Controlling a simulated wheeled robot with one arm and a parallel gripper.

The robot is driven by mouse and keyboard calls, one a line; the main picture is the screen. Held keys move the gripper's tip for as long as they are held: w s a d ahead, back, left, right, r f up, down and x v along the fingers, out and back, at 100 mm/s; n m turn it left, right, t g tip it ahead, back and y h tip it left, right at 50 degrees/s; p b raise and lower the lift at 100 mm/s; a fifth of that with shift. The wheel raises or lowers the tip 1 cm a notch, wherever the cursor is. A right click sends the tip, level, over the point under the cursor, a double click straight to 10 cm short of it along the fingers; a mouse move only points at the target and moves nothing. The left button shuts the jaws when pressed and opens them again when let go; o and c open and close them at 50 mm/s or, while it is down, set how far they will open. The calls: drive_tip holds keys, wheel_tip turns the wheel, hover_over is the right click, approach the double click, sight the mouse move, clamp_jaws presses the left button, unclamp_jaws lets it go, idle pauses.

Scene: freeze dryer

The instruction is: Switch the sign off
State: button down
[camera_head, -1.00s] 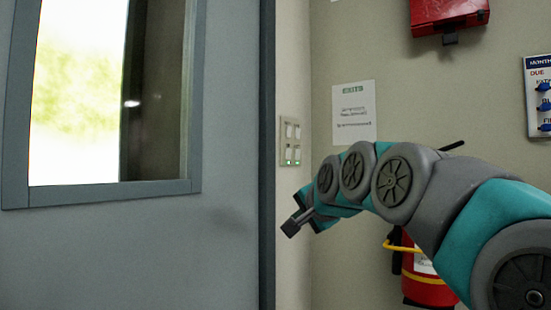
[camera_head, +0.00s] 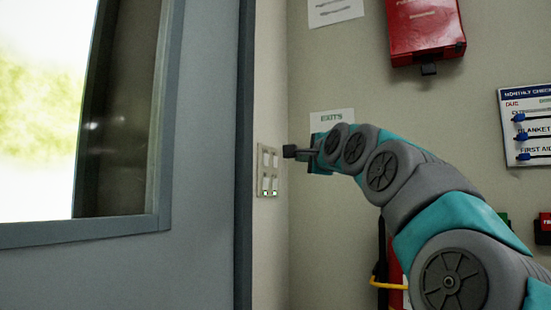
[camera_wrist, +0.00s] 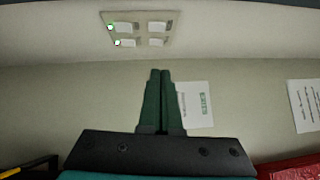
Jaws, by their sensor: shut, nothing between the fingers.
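The switch panel (camera_head: 261,181) is a light plate with several white rocker switches on the narrow wall beside the door frame. Two small lights are lit at its lower edge in the head view. In the wrist view the panel (camera_wrist: 147,34) is at the top, with two green-white lights on its left side; its labels are too small to read. My gripper (camera_head: 289,152) is shut and empty, just right of the panel at the height of its upper switches. In the wrist view my gripper's fingertips (camera_wrist: 160,73) point toward the panel, with bare wall showing between. No sign is clearly identifiable.
The grey door (camera_head: 205,200) with a window is on the left. An "EXITS" sheet (camera_head: 332,118) hangs behind my arm. A red box (camera_head: 425,30) and a monthly check board (camera_head: 527,125) are on the right wall. A red extinguisher (camera_head: 393,268) is partly hidden by my arm.

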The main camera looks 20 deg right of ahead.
drive_tip(key=p, duration=0.2)
approach(267, 160)
drive_tip(key=w+d, duration=0.3)
drive_tip(key=d, duration=0.1)
drive_tip(key=shift+w+a+r+p, duration=0.2)
drive_tip(key=shift+w+a, duration=0.1)
drive_tip(key=shift+w, duration=0.3)
drive_tip(key=shift+w+a+r+p, duration=0.15)
drive_tip(key=shift+w+a+r, duration=0.15)
drive_tip(key=shift+w, duration=0.3)
drive_tip(key=shift+w+a+r+p, duration=0.15)
drive_tip(key=shift+w+a, duration=0.2)
drive_tip(key=shift+w, duration=0.25)
